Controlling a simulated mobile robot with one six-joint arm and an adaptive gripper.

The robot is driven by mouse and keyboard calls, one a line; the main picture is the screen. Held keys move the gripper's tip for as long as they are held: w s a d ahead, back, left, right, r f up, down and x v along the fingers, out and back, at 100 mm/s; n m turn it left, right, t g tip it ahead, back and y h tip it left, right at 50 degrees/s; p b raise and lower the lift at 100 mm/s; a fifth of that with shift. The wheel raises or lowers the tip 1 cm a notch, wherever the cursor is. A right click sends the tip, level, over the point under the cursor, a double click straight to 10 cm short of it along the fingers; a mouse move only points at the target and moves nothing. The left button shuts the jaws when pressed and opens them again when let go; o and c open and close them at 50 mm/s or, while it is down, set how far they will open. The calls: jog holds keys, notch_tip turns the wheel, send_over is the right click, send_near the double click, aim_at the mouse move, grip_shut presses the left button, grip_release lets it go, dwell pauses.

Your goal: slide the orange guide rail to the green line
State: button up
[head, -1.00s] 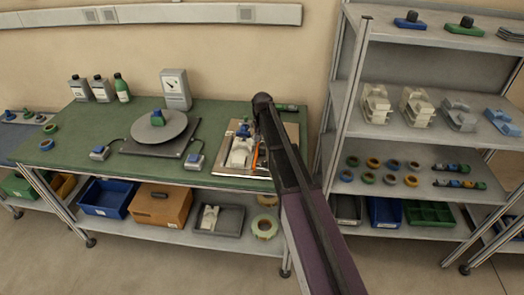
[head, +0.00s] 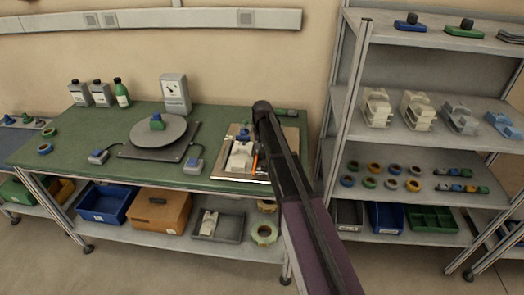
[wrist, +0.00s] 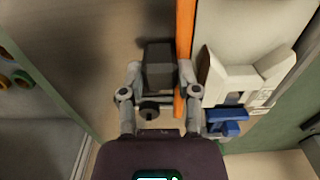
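The orange guide rail (wrist: 185,45) runs upright through the wrist view on a pale board, and shows as a thin orange strip in the head view (head: 255,163). A dark grey block (wrist: 160,66) with a black knob (wrist: 149,110) sits along the rail's left side. My gripper (wrist: 161,72) has its fingers apart, one on each side of the block; the right finger overlaps the rail. A gap shows at the left finger; contact on the right is unclear. I cannot make out a green line in either view. My arm hides part of the board in the head view.
A cream-white machine part (wrist: 240,75) and a blue piece (wrist: 228,120) lie close right of the rail. On the green bench (head: 60,150) are a turntable (head: 158,130), a dial box (head: 175,93) and bottles. A shelf rack (head: 345,90) stands right of my arm.

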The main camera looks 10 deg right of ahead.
grip_shut()
jog(key=shift+a, duration=0.3)
jog(key=o, duration=1)
grip_release()
jog(key=shift+w+f, duration=0.1)
jog(key=shift+f, duration=0.05)
jog(key=shift+d, duration=0.15)
jog(key=shift+d, duration=0.2)
notch_tip(320, 180, up, 14)
jog(key=r+p, duration=0.1)
jog(key=p, duration=1.3)
jog(key=s+f+n+b, duration=0.1)
jog(key=s+f, duration=0.1)
jog(key=s, duration=1.2)
jog(key=s+f+n+b, duration=0.1)
jog(key=s+n+b, duration=0.1)
jog(key=s, duration=1.3)
jog(key=shift+f+n, duration=0.3)
jog(key=shift+f, duration=0.05)
